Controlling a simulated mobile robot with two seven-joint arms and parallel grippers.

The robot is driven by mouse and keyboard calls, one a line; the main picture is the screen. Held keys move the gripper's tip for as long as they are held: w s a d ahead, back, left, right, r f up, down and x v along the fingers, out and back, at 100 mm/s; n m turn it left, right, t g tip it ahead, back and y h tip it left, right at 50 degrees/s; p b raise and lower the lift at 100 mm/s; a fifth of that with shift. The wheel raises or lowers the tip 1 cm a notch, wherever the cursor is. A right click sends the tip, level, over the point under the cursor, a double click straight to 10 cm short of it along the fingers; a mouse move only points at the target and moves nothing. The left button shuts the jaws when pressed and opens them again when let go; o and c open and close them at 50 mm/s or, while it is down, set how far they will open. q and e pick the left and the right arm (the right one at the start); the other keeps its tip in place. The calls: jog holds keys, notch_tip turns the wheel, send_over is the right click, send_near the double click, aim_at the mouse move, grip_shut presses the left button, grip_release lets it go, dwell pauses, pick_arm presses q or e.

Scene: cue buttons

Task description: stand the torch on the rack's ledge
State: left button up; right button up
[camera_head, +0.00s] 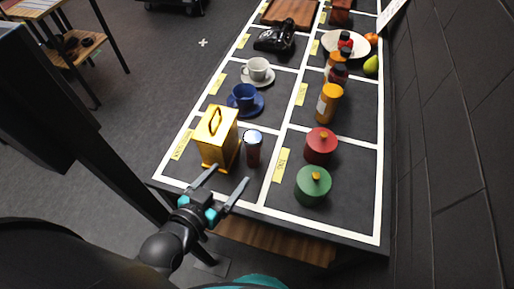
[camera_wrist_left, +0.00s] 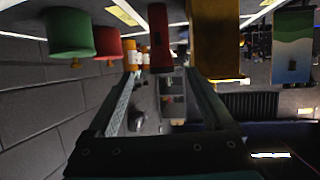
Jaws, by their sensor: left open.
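A dark red-brown cylinder with a pale, shiny top, which looks like the torch (camera_head: 253,150), stands upright on the table's near part, just right of the yellow lantern. In the left wrist view it shows as a dark red cylinder (camera_wrist_left: 158,38) hanging from the top of the inverted picture, beyond the fingers. My left gripper (camera_head: 228,176) is open and empty, its fingers pointing toward the torch and lantern from the table's near edge. I cannot pick out the rack or its ledge with certainty. My right gripper is not in view.
The yellow lantern (camera_head: 216,138) stands close left of the torch. A green pot (camera_head: 313,187) and a red pot (camera_head: 321,147) stand to the right. A blue cup (camera_head: 244,95), white cup (camera_head: 257,69) and orange bottle (camera_head: 328,103) stand farther back. White lines divide the dark table.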

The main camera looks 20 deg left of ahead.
aim_at(249, 151)
pick_arm(q)
jog(key=b+x, duration=0.1)
jog(key=x, duration=0.8)
jog(key=shift+w+f, duration=0.2)
jog(key=shift+w, duration=0.05)
jog(key=shift+b+x, duration=0.7)
jog(key=shift+x, duration=1.8)
jog(key=shift+r, duration=0.1)
grip_shut()
